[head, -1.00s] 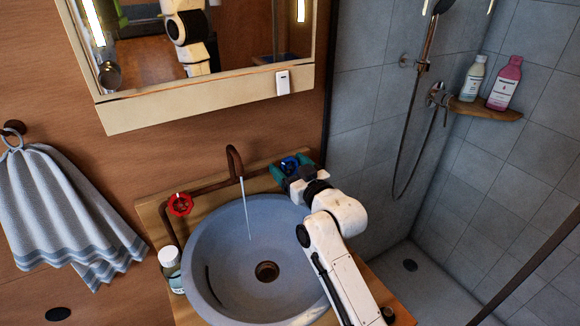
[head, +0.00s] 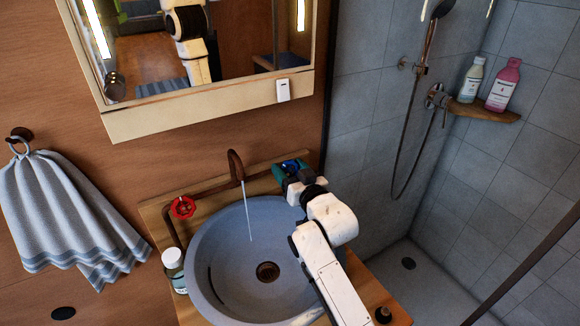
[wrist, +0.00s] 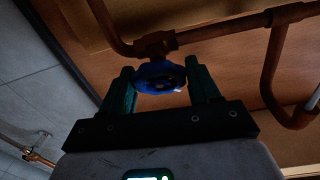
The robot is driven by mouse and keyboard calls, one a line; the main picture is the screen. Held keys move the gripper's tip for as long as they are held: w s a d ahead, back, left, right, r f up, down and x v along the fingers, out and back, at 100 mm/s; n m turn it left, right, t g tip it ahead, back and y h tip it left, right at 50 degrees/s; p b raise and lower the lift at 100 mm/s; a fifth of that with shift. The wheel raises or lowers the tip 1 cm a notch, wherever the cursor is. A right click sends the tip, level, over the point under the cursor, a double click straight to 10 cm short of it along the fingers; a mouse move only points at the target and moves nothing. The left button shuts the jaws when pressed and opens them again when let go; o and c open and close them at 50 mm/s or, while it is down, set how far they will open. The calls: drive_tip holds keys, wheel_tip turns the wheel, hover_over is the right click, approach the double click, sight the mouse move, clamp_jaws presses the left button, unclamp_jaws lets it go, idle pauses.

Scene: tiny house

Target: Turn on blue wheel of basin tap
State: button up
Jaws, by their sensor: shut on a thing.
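The blue wheel (wrist: 160,77) sits on the copper pipe of the basin tap, between the two green fingers of my gripper (wrist: 162,85) in the wrist view. My gripper (head: 291,170) is shut on the wheel at the right of the tap in the head view, where the fingers cover much of the wheel. The copper spout (head: 236,165) stands behind the basin, and a thin stream of water (head: 247,212) runs from it. The red wheel (head: 183,207) is at the left end of the tap.
The grey round basin (head: 215,290) lies below my arm on a wooden counter. A small bottle (head: 173,268) stands left of it. A mirror cabinet (head: 200,115) hangs above. A towel (head: 70,215) hangs at left. The tiled shower (head: 365,130) is at right.

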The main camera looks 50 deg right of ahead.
idle(0.3)
drive_tip(key=o, duration=1)
drive_tip(key=shift+s, duration=0.1)
drive_tip(key=b+v, duration=0.1)
drive_tip(key=v, duration=0.9)
drive_tip(key=shift+s, duration=0.3)
drive_tip(key=shift+a, duration=0.15)
